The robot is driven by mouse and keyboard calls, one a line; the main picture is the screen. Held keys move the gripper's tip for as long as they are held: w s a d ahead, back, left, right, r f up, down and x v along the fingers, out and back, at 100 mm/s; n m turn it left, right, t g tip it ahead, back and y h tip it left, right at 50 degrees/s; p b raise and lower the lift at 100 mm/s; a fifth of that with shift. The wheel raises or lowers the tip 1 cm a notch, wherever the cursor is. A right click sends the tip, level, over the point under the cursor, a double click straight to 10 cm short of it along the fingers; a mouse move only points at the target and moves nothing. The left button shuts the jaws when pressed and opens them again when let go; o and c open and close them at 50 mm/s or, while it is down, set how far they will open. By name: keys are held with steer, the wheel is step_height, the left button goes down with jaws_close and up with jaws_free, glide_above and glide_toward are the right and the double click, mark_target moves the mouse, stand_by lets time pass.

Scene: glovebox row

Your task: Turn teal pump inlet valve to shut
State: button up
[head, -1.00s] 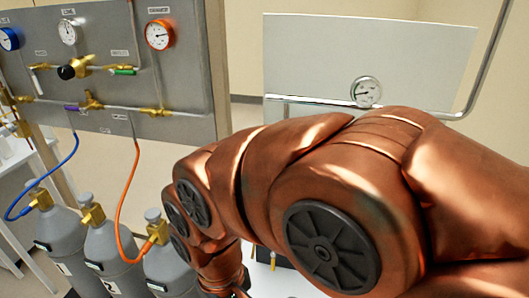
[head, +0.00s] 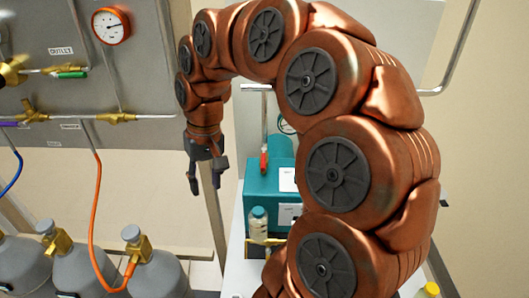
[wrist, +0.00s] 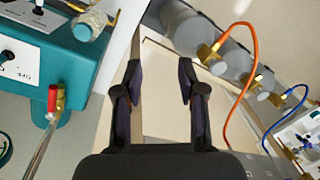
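The teal pump (head: 259,182) stands on a white surface to the right of my gripper (head: 205,186) in the head view, partly hidden by my arm. A valve with a red handle (head: 264,161) stands up from its top, on a pipe. In the wrist view the pump (wrist: 30,62) is at the left, and the red handle (wrist: 52,99) sits beside a brass body (wrist: 61,97) on a metal pipe. The handle looks roughly in line with the pipe. My gripper (wrist: 159,72) is open and empty, pointing down, apart from the valve.
A clear bottle with a teal cap (head: 258,222) stands in front of the pump. Grey gas cylinders (head: 150,268) with an orange hose (head: 97,220) stand at lower left. A grey gauge panel (head: 60,70) is behind them. A metal rail (head: 462,45) is at upper right.

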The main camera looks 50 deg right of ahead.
steer(key=w+d+m+t, duration=0.1)
steer(key=w+d+m, duration=0.3)
steer(key=d, duration=1)
steer(key=m+p, duration=0.1)
steer(key=m, duration=0.2)
glide_toward(264, 159)
steer(key=shift+t, duration=0.3)
steer(key=shift+w+a+f+p, duration=0.15)
steer(key=shift+f+p, duration=0.25)
steer(key=shift+f, duration=1)
steer(key=shift+w+a+f+p, duration=0.15)
steer(key=shift+f+p, duration=0.3)
steer(key=shift+f, duration=0.9)
steer(key=shift+w+a+f+p, duration=0.15)
steer(key=shift+f+p, duration=0.25)
steer(key=shift+f, duration=1)
jaws_close()
